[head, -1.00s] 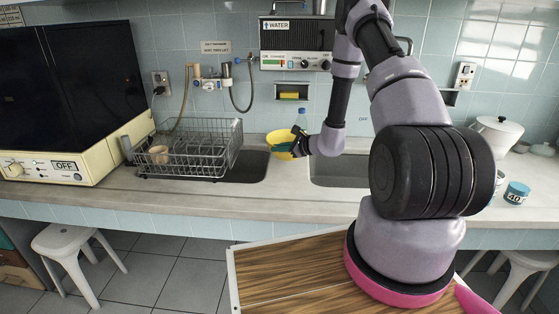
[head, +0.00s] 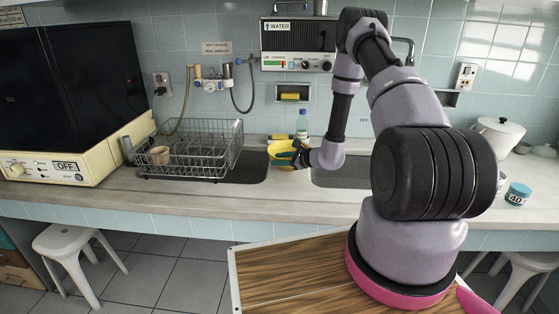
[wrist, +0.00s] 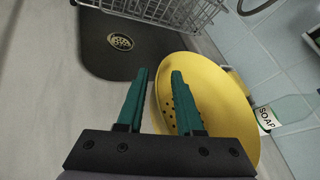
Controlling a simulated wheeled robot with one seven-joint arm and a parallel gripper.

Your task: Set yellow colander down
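In the wrist view the colander (wrist: 215,100) fills the right of centre, with drain holes showing. My gripper (wrist: 159,72) has its two green fingers apart, one on each side of the colander's near wall. The right finger is over the inside and the left finger is outside, with a gap between them wider than the wall. In the head view my gripper (head: 298,155) partly covers the colander's right side.
A soap bottle (head: 302,124) stands behind the colander, close to it in the wrist view (wrist: 285,112). A wire dish rack (head: 190,150) holding a tan cup (head: 159,155) is to the left. The sink (head: 340,178) is on the right.

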